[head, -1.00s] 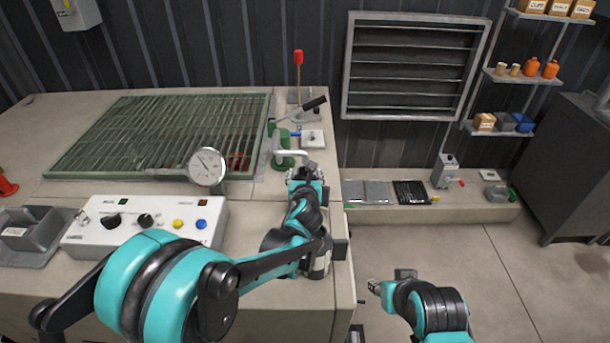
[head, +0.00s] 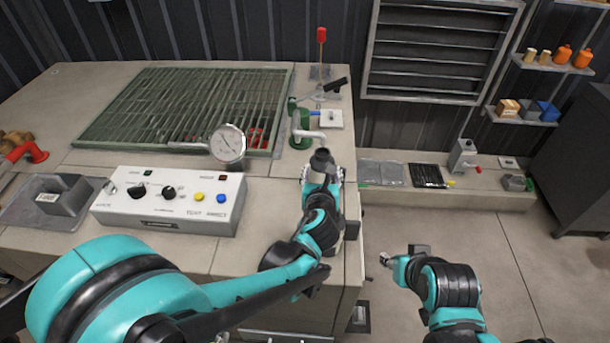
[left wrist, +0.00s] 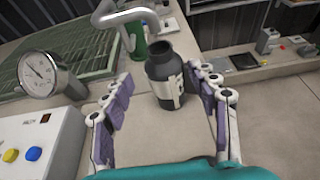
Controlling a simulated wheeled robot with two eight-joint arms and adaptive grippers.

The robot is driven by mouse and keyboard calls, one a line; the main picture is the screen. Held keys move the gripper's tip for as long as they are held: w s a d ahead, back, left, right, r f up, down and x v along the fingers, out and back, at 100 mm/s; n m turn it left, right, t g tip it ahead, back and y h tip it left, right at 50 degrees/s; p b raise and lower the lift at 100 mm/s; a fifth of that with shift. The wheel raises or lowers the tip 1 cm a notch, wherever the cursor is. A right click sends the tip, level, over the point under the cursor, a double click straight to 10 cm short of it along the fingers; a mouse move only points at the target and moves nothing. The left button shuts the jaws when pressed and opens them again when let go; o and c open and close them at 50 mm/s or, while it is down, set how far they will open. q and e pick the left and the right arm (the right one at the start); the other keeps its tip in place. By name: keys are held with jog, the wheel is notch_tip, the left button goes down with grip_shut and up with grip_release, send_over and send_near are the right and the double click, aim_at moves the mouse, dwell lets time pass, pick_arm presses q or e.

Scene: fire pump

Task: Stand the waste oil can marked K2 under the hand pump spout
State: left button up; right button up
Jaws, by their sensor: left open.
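A dark grey can (head: 322,162) with a pale label stands upright on the bench top; it also shows in the left wrist view (left wrist: 164,72). I cannot read its marking. The green hand pump (head: 299,128) has a pale bent spout (left wrist: 125,17), whose end appears just above and behind the can's mouth. I cannot tell whether they line up. My left gripper (head: 321,180) is open, its fingers spread on either side of the can, with gaps visible in the left wrist view. My right gripper (head: 386,259) is low over the floor, its fingers too small to judge.
A pressure gauge (head: 228,144) and a control box (head: 170,200) stand left of the can. A green grating (head: 180,105) lies behind them. A grey tray (head: 20,210) is at far left. The bench's right edge is close to my left gripper.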

pick_arm(q)
jog(key=s+a+n+g+y, duration=0.25)
jog(key=s+a+n, duration=0.55)
jog(key=a+n, duration=0.65)
jog(key=s+a+f+n+g+h, duration=0.2)
jog(key=s+a+n+g, duration=0.1)
jog(key=s+n, duration=1.2)
jog(key=n+g, duration=0.1)
jog(key=n, duration=0.5)
jog(key=shift+f+n+h, duration=0.15)
jog(key=shift+n+h, duration=0.1)
